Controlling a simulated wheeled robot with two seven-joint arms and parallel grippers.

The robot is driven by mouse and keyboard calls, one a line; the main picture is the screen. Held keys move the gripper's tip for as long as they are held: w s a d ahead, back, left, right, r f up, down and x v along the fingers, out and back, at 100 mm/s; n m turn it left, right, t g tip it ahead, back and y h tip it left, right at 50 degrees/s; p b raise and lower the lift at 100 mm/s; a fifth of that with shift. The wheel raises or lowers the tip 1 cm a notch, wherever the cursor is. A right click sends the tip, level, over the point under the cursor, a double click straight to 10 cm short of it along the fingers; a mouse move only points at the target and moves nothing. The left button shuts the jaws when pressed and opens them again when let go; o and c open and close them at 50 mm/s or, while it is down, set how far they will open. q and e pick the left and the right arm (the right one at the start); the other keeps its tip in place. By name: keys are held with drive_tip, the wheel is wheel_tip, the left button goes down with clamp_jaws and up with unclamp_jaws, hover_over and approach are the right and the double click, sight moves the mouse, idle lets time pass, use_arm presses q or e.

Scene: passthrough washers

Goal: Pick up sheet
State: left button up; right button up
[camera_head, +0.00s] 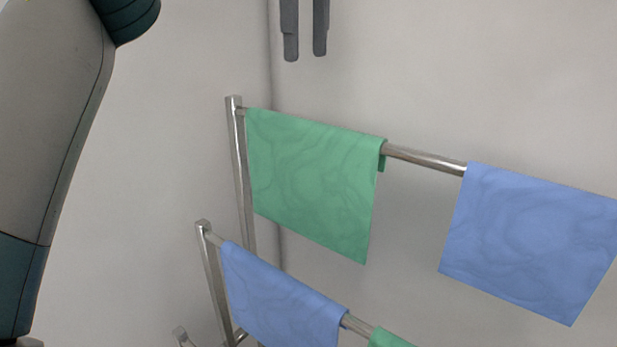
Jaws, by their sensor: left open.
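A green sheet (313,182) hangs over the upper rail on the left. A blue sheet (531,238) hangs over the same rail on the right. Another blue sheet (283,298) hangs on the lower rail, and the top of a second green sheet (388,339) shows at the bottom edge. My left gripper (306,57) is at the top middle, above the upper green sheet and apart from it. Its two grey fingers point down, open, with nothing between them. My right gripper is not in view.
The metal rack has an upper rail (425,159), a lower rail (357,326) and upright posts (239,165) at its left. A plain pale wall (430,70) stands behind it. My arm fills the left edge.

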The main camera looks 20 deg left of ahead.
use_arm(q)
drive_tip(key=f, duration=0.1)
approach(308, 136)
drive_tip(key=f, duration=0.1)
drive_tip(key=w+f, duration=0.1)
drive_tip(key=f, duration=0.1)
drive_tip(key=w+a+f, duration=0.1)
drive_tip(key=f, duration=0.1)
drive_tip(key=shift+f, duration=0.25)
drive_tip(key=shift+w+f, duration=0.1)
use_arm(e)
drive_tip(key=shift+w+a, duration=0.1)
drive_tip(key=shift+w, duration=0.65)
use_arm(q)
drive_tip(key=shift+d+f, duration=0.1)
drive_tip(key=shift+d+f, duration=0.1)
drive_tip(key=shift+f, duration=2.4)
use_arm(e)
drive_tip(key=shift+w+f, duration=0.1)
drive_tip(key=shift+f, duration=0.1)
use_arm(q)
clamp_jaws()
